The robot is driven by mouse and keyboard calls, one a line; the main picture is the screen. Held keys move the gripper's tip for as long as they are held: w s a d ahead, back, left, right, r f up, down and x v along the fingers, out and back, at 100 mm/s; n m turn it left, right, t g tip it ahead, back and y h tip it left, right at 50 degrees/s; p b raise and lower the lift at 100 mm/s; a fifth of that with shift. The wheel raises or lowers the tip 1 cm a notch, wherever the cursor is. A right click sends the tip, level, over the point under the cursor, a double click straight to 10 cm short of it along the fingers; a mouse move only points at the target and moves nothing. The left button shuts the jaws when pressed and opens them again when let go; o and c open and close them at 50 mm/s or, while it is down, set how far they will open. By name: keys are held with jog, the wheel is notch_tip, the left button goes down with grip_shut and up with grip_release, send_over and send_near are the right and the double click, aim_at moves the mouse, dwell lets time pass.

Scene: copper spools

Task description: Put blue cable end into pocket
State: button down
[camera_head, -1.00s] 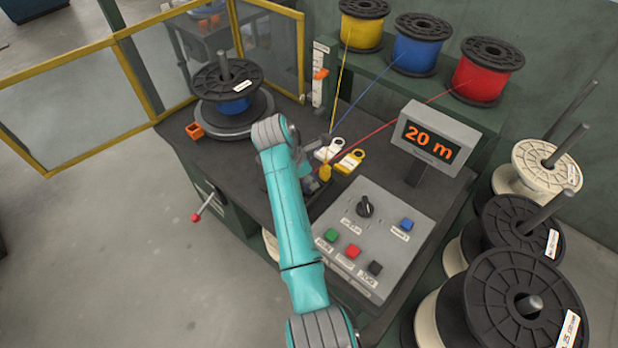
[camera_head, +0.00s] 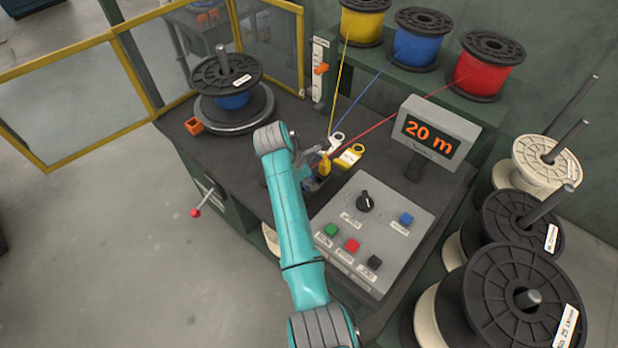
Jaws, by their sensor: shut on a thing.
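The blue cable (camera_head: 372,88) runs from the blue spool (camera_head: 418,45) on the back shelf down to my gripper (camera_head: 322,156). The blue cable's end is at the jaws, but too small to see clearly. I cannot make out a pocket for certain. A black reel (camera_head: 225,75) with blue cable (camera_head: 233,101) wound on it stands on the round turntable (camera_head: 238,128) at the left.
Yellow (camera_head: 340,75) and red (camera_head: 410,100) cables run down close to my gripper.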

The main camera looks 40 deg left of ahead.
jog(key=c, duration=0.8)
grip_release()
jog(key=v, duration=1.2)
